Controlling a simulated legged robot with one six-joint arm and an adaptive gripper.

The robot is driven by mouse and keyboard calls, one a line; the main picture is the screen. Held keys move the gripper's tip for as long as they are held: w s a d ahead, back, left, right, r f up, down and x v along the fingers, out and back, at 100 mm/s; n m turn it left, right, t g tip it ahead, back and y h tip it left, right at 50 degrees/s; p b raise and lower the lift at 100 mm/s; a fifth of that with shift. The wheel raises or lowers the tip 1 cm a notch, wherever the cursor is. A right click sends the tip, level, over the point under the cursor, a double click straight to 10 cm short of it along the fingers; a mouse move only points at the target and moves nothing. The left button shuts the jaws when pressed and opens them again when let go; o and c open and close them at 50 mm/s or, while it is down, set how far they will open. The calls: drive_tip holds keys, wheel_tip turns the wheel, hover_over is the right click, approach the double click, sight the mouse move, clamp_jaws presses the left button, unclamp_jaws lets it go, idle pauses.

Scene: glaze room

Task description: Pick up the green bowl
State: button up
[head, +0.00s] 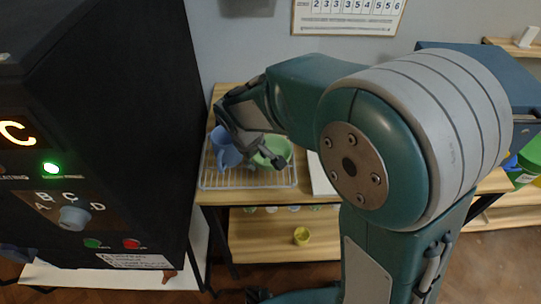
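The green bowl (279,148) sits on a wire rack (250,182) on the wooden table. My arm reaches over from the right, and my gripper (262,158) is at the bowl's left side, covering part of it. One fingertip shows against the bowl's near left part. Whether the fingers touch the rim, and how far apart they are, I cannot tell. A blue cup or jug (222,148) stands on the rack just left of the bowl, partly behind my gripper.
A large black machine (100,120) with a dial and lit buttons stands close on the left. A white board or sheet (320,175) lies right of the rack. A calendar hangs on the wall.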

drive_tip(key=shift+x, duration=1.2)
clamp_jaws()
drive_tip(key=shift+r, duration=0.1)
